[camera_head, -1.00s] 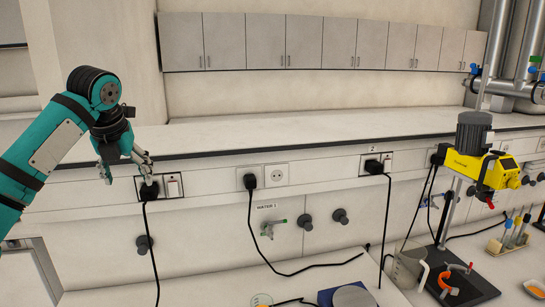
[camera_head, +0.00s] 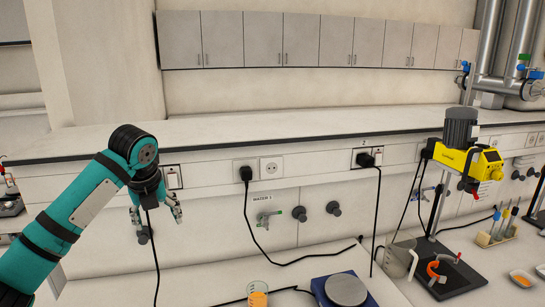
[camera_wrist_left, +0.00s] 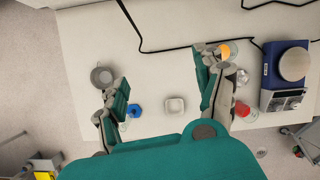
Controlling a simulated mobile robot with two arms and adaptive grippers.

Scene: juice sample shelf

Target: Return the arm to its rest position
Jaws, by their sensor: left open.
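My left arm comes in from the left in the head view. Its gripper (camera_head: 157,216) is open and empty, pointing down with its fingers spread, in front of the back wall panel with the sockets. In the left wrist view the two fingers (camera_wrist_left: 165,98) stand wide apart over the white bench (camera_wrist_left: 160,65). My right gripper is not in view.
A yellow stirrer (camera_head: 465,160) on a stand is at the right. A round grey dish (camera_wrist_left: 102,76) and a red-capped bottle (camera_wrist_left: 243,108) show in the wrist view. Black cables hang along the wall.

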